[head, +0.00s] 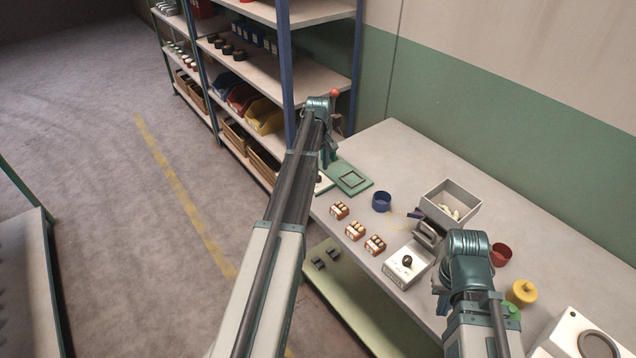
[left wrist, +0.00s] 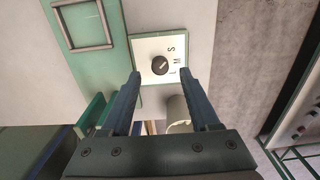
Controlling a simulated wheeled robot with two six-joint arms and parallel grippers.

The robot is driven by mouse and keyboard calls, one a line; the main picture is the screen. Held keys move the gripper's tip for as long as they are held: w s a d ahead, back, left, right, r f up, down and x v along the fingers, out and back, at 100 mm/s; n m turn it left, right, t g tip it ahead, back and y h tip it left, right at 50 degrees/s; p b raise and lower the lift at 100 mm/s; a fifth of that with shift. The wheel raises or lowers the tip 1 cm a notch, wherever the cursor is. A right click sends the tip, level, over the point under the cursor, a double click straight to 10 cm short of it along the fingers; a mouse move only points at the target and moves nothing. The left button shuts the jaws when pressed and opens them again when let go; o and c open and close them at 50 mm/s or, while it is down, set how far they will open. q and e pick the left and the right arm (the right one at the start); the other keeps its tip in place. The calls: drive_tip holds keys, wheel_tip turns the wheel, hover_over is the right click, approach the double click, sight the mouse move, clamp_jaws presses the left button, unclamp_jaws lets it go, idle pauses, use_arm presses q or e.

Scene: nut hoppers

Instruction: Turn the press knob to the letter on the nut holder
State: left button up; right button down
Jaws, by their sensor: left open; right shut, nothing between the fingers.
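The press knob (left wrist: 160,66) is a dark round dial on a white plate (left wrist: 147,47) with the letters S, M and L along one side; its pale pointer mark is too small to read surely. In the left wrist view my open left gripper (left wrist: 161,77) has one finger on either side of the knob, apart from it. In the head view the left gripper (head: 328,160) hangs over the plate's corner and mostly hides the knob. The press's green base (head: 352,184) lies beside it. My right gripper (head: 420,214) is shut and empty. No letter on a nut holder is readable.
Several small brown blocks (head: 355,231) and a blue cup (head: 382,201) stand on the table. A white box with a dark knob (head: 396,272), a grey bin (head: 449,190) and a red cup (head: 501,254) surround my right gripper. A loaded shelf (head: 262,70) stands behind the left arm.

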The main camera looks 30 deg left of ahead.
use_arm(q)
wheel_tip(320, 180, down, 3)
drive_tip(key=shift+f+b, duration=0.2)
drive_tip(key=shift+b, duration=1)
use_arm(e)
wheel_tip(320, 180, down, 4)
drive_tip(key=shift+r, duration=0.25)
use_arm(q)
clamp_jaws()
